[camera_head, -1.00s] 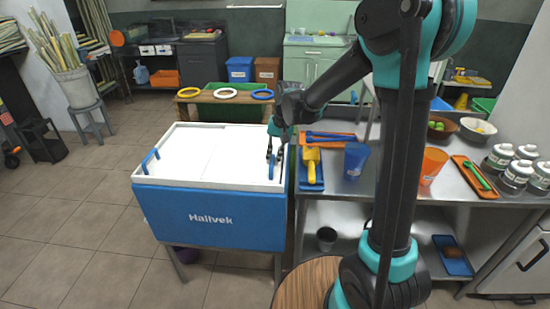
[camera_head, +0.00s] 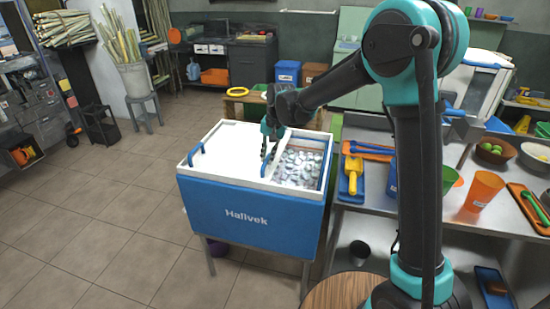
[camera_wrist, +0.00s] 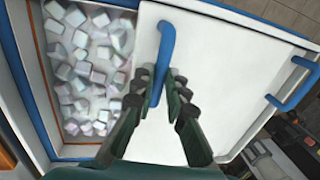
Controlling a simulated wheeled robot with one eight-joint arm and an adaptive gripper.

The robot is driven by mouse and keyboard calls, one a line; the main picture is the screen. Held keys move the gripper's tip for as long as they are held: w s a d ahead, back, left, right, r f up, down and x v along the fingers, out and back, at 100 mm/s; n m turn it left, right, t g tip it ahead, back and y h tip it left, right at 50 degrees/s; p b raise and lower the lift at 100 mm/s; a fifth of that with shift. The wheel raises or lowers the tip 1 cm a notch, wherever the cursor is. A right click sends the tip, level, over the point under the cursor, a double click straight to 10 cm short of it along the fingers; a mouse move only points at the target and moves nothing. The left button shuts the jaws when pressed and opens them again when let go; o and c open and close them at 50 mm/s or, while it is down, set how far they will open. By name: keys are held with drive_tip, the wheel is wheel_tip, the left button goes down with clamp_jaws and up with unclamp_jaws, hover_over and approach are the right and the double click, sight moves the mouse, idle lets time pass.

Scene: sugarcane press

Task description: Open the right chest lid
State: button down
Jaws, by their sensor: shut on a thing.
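The chest (camera_head: 250,215) is a blue cooler box on legs with a white top. Its right lid (camera_wrist: 185,75) is white with a blue handle (camera_wrist: 162,60); it has slid left, and the right side of the chest stands open. Ice cubes (camera_head: 298,168) show inside the opening, and also in the wrist view (camera_wrist: 88,70). My gripper (camera_wrist: 165,95) is shut on the right lid's blue handle. The left lid's blue handle (camera_head: 195,153) is at the far left, and it also shows in the wrist view (camera_wrist: 292,85).
A metal table (camera_head: 440,205) stands to the right, with a yellow scoop (camera_head: 352,173), an orange cup (camera_head: 484,190) and bowls. A wooden stand with a yellow ring (camera_head: 240,91) is behind the chest. The tiled floor at left is clear.

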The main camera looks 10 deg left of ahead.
drive_tip(key=c, duration=1.5)
unclamp_jaws()
drive_tip(key=shift+c, duration=0.2)
wheel_tip(320, 180, up, 12)
drive_tip(key=d, duration=0.2)
drive_tip(key=shift+d, duration=0.15)
drive_tip(key=shift+f, duration=0.1)
drive_tip(key=s+d+f+t, duration=0.1)
drive_tip(key=s+d+f, duration=0.2)
drive_tip(key=d, duration=0.7)
drive_tip(key=s+d+f+t, duration=0.1)
drive_tip(key=s+d+f, duration=0.2)
drive_tip(key=d, duration=0.7)
drive_tip(key=s+d+f+t+h, duration=0.1)
drive_tip(key=s+d+f, duration=0.2)
drive_tip(key=d, duration=0.7)
drive_tip(key=shift+s+f, duration=0.25)
drive_tip(key=shift+s, duration=0.15)
drive_tip(key=s+d+f+t+h, duration=0.1)
drive_tip(key=s+d+f, duration=0.5)
drive_tip(key=s+d, duration=0.3)
drive_tip(key=shift+s+f, duration=0.35)
drive_tip(key=shift+s, duration=0.4)
